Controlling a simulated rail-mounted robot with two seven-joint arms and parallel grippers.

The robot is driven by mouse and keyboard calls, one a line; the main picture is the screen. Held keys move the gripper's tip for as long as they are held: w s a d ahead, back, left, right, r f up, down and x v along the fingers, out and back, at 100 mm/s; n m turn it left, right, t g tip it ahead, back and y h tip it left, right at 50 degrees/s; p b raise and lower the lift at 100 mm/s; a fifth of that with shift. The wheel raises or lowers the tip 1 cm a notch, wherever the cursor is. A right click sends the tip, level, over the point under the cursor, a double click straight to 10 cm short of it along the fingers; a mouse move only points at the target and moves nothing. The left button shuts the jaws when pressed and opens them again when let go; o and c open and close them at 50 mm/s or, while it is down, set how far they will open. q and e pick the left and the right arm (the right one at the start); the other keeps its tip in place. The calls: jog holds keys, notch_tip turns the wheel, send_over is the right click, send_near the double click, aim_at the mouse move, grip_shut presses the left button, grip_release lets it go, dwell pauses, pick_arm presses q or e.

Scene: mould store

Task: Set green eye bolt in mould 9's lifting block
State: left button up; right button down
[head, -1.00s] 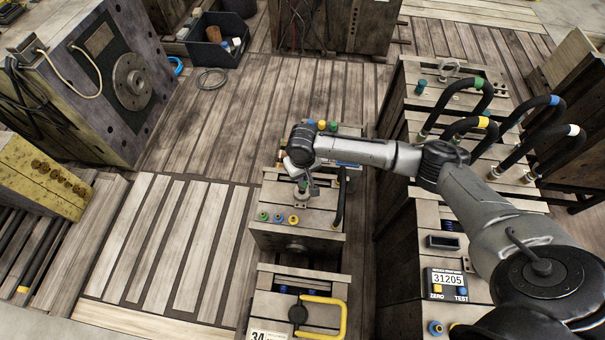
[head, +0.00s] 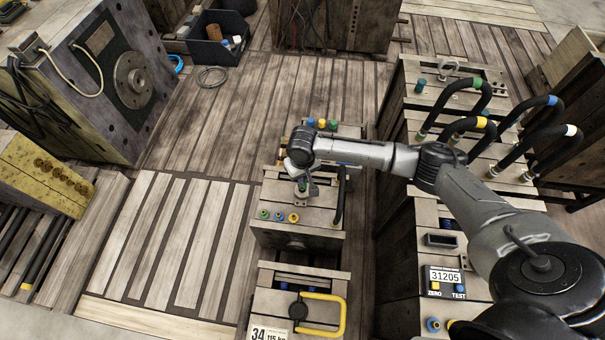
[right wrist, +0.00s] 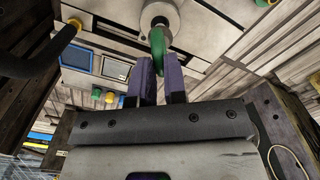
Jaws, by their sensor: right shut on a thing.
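My right gripper (head: 302,190) points down over the top of the middle mould (head: 325,217); no number is readable on it. In the right wrist view its purple fingers (right wrist: 159,82) are shut on a green eye bolt (right wrist: 157,42). The ring of the bolt shows between and beyond the fingertips. The bolt lines up with the dark hole of a round grey lifting block (right wrist: 167,14). I cannot tell how deep its shank sits. My left gripper is not in view.
The mould in front, labelled 34, has a yellow handle (head: 342,318). A readout box (head: 445,281) shows 31205. Slatted floor lies clear to the left.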

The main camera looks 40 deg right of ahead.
jog(key=shift+f+p, duration=0.2)
jog(key=shift+p, duration=0.1)
jog(key=shift+f, duration=0.25)
dwell(0.5)
jog(key=shift+f, duration=0.3)
dwell(0.3)
jog(key=shift+f, duration=0.2)
dwell(0.3)
jog(key=c, duration=1.1)
grip_release()
